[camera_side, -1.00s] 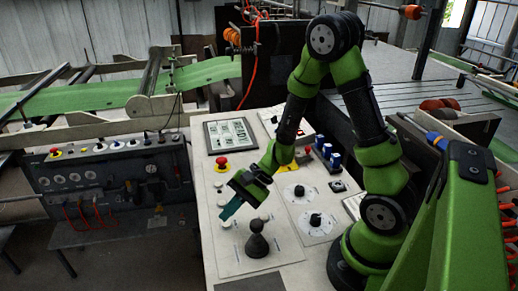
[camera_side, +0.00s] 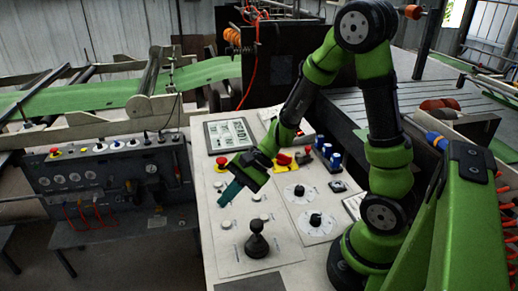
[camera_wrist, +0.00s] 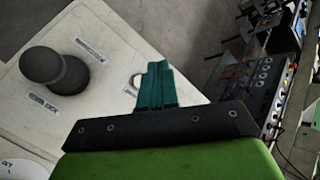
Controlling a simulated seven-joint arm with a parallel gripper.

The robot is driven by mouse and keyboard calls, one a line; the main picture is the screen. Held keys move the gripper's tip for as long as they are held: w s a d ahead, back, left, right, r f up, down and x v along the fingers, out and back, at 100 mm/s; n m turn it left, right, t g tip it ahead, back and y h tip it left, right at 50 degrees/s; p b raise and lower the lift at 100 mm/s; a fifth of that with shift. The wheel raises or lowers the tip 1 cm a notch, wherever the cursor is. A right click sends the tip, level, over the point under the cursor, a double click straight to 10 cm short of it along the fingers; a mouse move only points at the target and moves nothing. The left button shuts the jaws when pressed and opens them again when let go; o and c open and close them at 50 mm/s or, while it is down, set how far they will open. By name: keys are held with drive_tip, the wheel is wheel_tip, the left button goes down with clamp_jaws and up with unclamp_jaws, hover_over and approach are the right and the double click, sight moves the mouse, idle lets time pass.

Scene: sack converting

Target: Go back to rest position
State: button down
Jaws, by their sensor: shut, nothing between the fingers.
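My gripper (camera_side: 227,194) has teal fingers and hangs tilted above the white control panel (camera_side: 232,262), at the panel's left side. Its fingers are closed together with nothing between them. In the wrist view the shut fingers (camera_wrist: 156,84) point away over the panel toward its edge. A black joystick-like knob (camera_side: 257,243) stands upright on the panel, below and right of my gripper in the side view. The same knob (camera_wrist: 55,70) shows at the left of the wrist view, apart from the fingers.
A red emergency button (camera_side: 221,161), a screen (camera_side: 229,136), blue switches (camera_side: 328,152) and dials (camera_side: 315,219) sit on the panel. A second control console (camera_side: 110,175) stands to the left. Green web material (camera_side: 205,73) runs behind. The air above the panel is open.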

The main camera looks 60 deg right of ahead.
idle(0.3)
drive_tip(key=shift+s+f, duration=0.1)
drive_tip(key=s+r+n+t+h, duration=0.1)
drive_tip(key=s+r+n+h, duration=0.2)
drive_tip(key=s+r+n, duration=0.2)
drive_tip(key=s+r+n+t+h, duration=0.1)
drive_tip(key=s+r+n, duration=0.4)
drive_tip(key=r, duration=0.7)
drive_tip(key=shift+s+d+n+h, duration=0.25)
drive_tip(key=shift+d+n+h, duration=0.1)
drive_tip(key=shift+n+h, duration=0.5)
